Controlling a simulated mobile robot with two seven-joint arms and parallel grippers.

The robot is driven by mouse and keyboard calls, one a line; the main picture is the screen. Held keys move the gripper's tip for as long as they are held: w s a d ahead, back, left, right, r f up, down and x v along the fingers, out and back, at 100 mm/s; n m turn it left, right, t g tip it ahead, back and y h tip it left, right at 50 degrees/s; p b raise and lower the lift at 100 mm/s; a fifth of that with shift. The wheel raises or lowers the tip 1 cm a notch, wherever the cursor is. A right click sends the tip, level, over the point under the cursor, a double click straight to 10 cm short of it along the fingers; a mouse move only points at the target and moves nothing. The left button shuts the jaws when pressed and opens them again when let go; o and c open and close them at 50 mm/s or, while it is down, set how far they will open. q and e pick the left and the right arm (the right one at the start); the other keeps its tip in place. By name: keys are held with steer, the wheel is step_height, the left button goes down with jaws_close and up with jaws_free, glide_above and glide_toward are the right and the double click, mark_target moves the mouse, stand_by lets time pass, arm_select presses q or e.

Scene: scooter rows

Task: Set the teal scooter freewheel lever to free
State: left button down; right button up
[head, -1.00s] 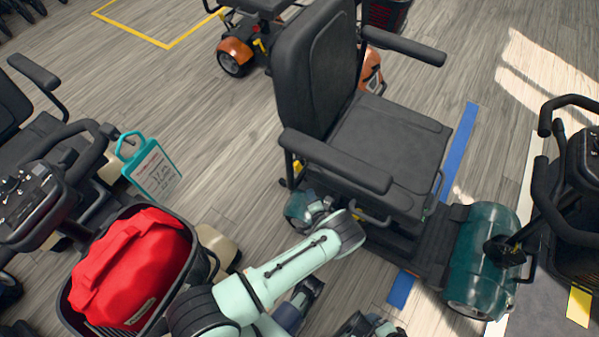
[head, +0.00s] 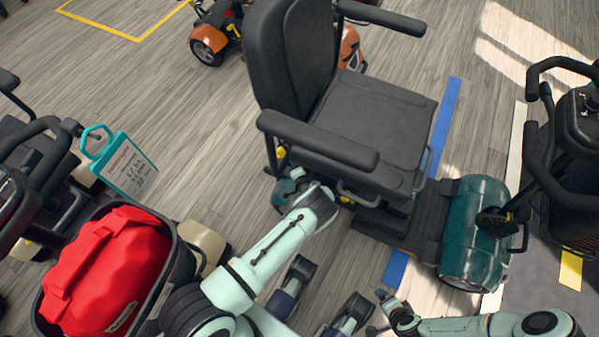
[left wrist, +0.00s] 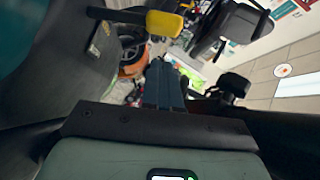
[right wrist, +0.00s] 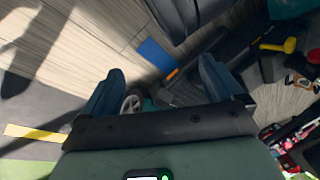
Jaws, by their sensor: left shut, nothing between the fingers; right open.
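The teal scooter has a black seat (head: 380,125), a rounded teal front (head: 478,235) and a teal rear part (head: 288,190) partly behind my left arm. Its yellow-tipped lever (left wrist: 165,23) on a black bar shows in the left wrist view, just above the tips of my left gripper (left wrist: 161,62), which is shut and empty. I cannot tell whether they touch. In the head view my left fingers are hidden at the scooter's rear. My right gripper (right wrist: 158,80) is open and empty, low beside the scooter. A yellow handle (right wrist: 280,46) shows in the right wrist view.
A scooter at the left carries a red bag (head: 108,265) in its basket and a teal-framed tag (head: 125,165). Another dark scooter (head: 575,150) stands at the right. An orange scooter (head: 208,45) is behind. A blue floor line (head: 446,110) runs beside the seat.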

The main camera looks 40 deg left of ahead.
mark_target(283, 153)
arm_select(q)
steer(key=shift+a+f+b, duration=0.15)
steer(key=shift+a+f, duration=0.15)
steer(key=shift+a, duration=0.4)
steer(key=shift+a+f+b, duration=0.15)
steer(key=shift+a+f, duration=0.2)
steer(key=shift+a, duration=0.4)
steer(key=shift+a+f+b, duration=0.15)
steer(key=shift+a+f, duration=0.15)
steer(key=shift+a, duration=0.4)
arm_select(e)
steer(key=s+f, duration=0.1)
steer(key=s+f+g, duration=0.1)
steer(key=shift+s+d+f, duration=0.25)
steer(key=shift+d+f, duration=0.05)
steer(key=shift+f, duration=0.05)
steer(key=shift+w+r, duration=0.1)
